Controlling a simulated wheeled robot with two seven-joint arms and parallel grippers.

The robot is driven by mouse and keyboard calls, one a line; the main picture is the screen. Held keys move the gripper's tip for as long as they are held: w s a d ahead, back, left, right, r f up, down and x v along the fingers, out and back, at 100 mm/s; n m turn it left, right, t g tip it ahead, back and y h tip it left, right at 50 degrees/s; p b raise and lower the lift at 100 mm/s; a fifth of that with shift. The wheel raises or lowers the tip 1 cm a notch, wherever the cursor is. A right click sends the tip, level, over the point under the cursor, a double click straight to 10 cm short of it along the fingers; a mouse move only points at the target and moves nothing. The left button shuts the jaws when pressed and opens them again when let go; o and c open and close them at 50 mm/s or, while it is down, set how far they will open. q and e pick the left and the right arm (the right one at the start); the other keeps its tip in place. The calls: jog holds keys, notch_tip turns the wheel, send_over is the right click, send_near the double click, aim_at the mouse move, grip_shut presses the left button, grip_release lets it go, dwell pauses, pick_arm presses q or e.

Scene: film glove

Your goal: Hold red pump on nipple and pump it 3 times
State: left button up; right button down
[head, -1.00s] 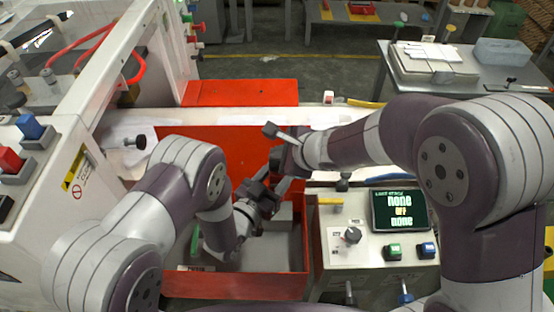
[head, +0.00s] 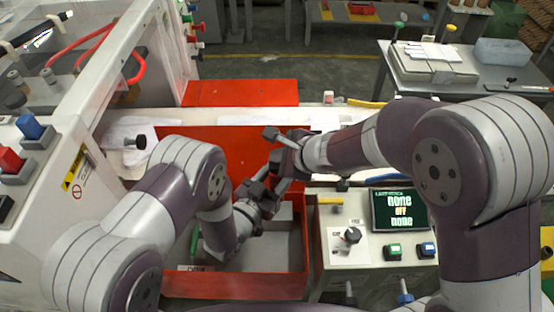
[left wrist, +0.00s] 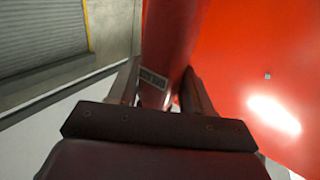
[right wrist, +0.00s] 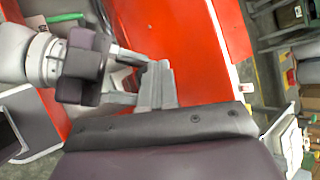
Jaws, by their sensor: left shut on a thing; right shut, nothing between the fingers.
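In the left wrist view a red body with a small label, apparently the red pump (left wrist: 168,42), runs down between the fingers of my left gripper (left wrist: 165,98), which is shut on it. In the head view the left gripper (head: 268,188) is over the red-edged bin, and the pump cannot be made out there. My right gripper (head: 282,160) is just above and beside the left one. In the right wrist view its fingers (right wrist: 158,84) are shut with nothing between them, close to the left gripper (right wrist: 128,76). I cannot make out the nipple.
A red-rimmed bin (head: 235,286) lies below the grippers, with a red panel (head: 215,148) behind. A control box with a screen (head: 400,210) stands right of the bin. A white machine (head: 60,160) is at the left. A table (head: 460,92) is at the back right.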

jog(key=shift+f, duration=0.55)
dwell(0.4)
jog(key=shift+r, duration=1.4)
jog(key=shift+r, duration=2.5)
jog(key=v, duration=1.2)
